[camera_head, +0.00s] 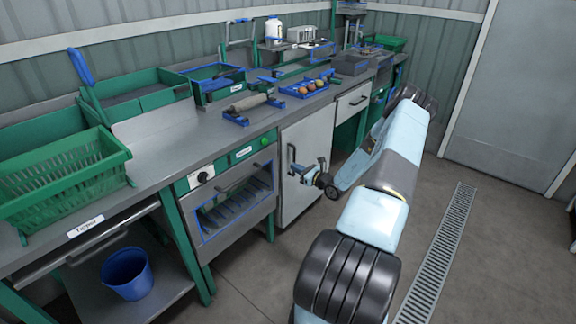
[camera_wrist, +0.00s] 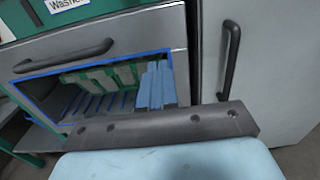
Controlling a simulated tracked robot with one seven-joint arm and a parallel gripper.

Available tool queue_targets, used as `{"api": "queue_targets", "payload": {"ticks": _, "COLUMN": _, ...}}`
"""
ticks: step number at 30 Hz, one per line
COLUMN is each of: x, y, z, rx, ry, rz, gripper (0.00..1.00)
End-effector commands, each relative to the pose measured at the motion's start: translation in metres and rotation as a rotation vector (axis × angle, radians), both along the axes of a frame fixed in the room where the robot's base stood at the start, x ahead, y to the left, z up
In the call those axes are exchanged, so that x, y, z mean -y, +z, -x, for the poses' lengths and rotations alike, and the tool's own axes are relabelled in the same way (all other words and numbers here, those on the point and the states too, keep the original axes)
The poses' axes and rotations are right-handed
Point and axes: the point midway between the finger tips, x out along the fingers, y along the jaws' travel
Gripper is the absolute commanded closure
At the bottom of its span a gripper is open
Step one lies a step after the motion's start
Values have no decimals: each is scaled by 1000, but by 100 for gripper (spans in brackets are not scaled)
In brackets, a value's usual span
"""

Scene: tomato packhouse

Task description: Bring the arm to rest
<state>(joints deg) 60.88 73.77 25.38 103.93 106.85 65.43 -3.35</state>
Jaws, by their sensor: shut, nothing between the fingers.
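My gripper (camera_head: 298,170) is shut and empty at the end of my light-blue arm. In the head view it hangs in front of the white cabinet door (camera_head: 301,165), near its dark handle. Whether it touches the door or handle I cannot tell. In the wrist view the washer (camera_wrist: 100,90) with its blue-framed window fills the left, and the cabinet door (camera_wrist: 265,70) with its dark handle (camera_wrist: 230,60) is at the right. A dark grey bar and a light-blue part of my arm cover the bottom of the wrist view, and the fingertips are not clear there.
A blue bucket (camera_head: 127,273) stands on the lower shelf. The floor around the drain (camera_head: 437,255) is clear.

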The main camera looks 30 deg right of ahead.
Motion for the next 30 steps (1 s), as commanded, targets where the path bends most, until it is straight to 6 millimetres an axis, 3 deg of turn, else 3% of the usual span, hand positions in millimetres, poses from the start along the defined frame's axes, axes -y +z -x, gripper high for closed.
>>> {"api": "queue_targets", "payload": {"ticks": 6, "x": 5, "y": 0, "z": 13, "rx": 0, "ry": 0, "rz": 1, "gripper": 100}}
{"api": "queue_targets", "payload": {"ticks": 14, "x": 1, "y": 8, "z": 12, "rx": 4, "ry": 22, "rz": 19, "gripper": 100}}
{"api": "queue_targets", "payload": {"ticks": 19, "x": -26, "y": 44, "z": 6, "rx": 18, "ry": 139, "rz": 110, "gripper": 100}}
{"api": "queue_targets", "payload": {"ticks": 30, "x": -112, "y": 142, "z": 13, "rx": 59, "ry": 495, "rz": 401, "gripper": 100}}
